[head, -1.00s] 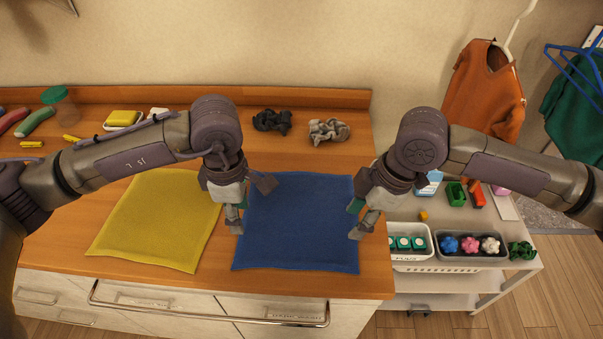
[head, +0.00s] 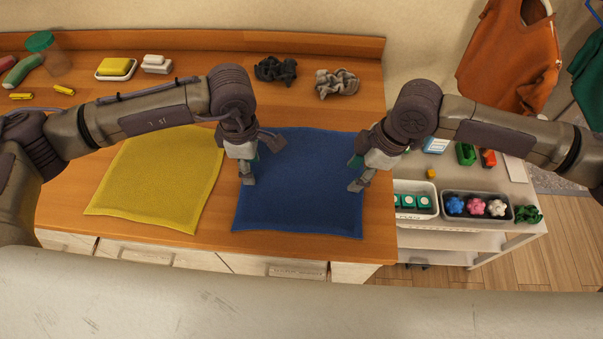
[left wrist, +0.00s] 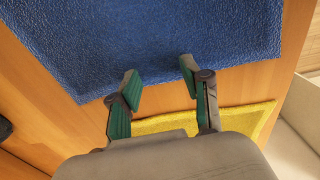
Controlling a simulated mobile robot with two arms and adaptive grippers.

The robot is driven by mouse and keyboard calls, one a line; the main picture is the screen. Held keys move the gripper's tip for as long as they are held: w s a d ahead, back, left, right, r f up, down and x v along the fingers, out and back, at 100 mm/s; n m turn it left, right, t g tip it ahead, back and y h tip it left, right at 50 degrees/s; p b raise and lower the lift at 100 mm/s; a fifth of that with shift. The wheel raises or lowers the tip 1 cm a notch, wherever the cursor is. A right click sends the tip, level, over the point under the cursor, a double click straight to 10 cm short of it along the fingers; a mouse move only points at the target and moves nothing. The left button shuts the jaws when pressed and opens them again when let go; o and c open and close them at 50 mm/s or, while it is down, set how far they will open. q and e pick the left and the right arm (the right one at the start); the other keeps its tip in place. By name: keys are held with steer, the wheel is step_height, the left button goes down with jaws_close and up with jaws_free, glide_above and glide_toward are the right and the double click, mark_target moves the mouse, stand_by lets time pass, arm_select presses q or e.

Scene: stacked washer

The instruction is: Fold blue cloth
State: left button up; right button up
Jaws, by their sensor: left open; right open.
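The blue cloth (head: 300,185) lies flat and spread out on the wooden counter in the head view. It also fills the top of the left wrist view (left wrist: 160,40). My left gripper (head: 250,172) is over the cloth's left edge. In the left wrist view my left gripper (left wrist: 158,88) shows its two fingers apart, with nothing between them but the cloth's edge and wood behind. My right gripper (head: 358,175) is open at the cloth's right edge, with nothing seen in it. Whether either gripper touches the cloth I cannot tell.
A yellow cloth (head: 155,180) lies flat to the left on the counter (head: 210,235). Crumpled dark (head: 275,69) and grey (head: 337,84) cloths lie at the back. A white cart (head: 460,230) with bins stands at the right. A pale surface crosses the bottom of the head view.

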arm_select(q)
steer(key=shift+f, duration=0.1)
arm_select(e)
steer(key=shift+f, duration=0.15)
arm_select(q)
steer(key=shift+f, duration=0.25)
steer(key=shift+c, duration=0.2)
arm_select(e)
steer(key=shift+f, duration=0.2)
steer(key=shift+c, duration=0.2)
arm_select(q)
steer(key=shift+s, duration=0.15)
jaws_close()
arm_select(e)
steer(key=shift+s, duration=0.15)
jaws_close()
steer(key=shift+f, duration=0.1)
